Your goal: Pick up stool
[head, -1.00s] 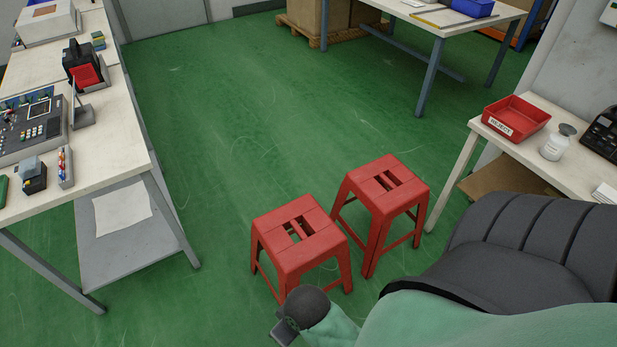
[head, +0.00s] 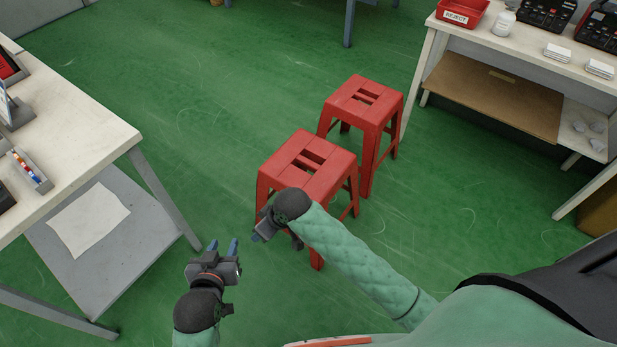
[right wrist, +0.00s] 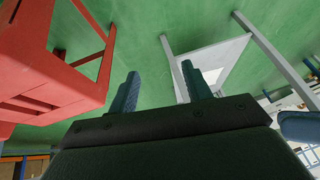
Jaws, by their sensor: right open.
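Two red plastic stools with slotted seats stand upright on the green floor. The nearer stool (head: 285,172) is left of and in front of the farther stool (head: 352,99). My right gripper (head: 257,232) is at the near left side of the nearer stool and hides part of its legs. In the right wrist view its fingers (right wrist: 160,84) are apart and empty, and a red stool (right wrist: 45,70) fills the left edge. I cannot tell whether it touches the stool. My left gripper (head: 223,246) is open and empty, lower left of the nearer stool and apart from it.
A white workbench (head: 75,130) with a lower grey shelf (head: 140,235) stands on the left. Another bench (head: 490,48) with a red reject bin (head: 463,14) stands at the upper right, close behind the farther stool.

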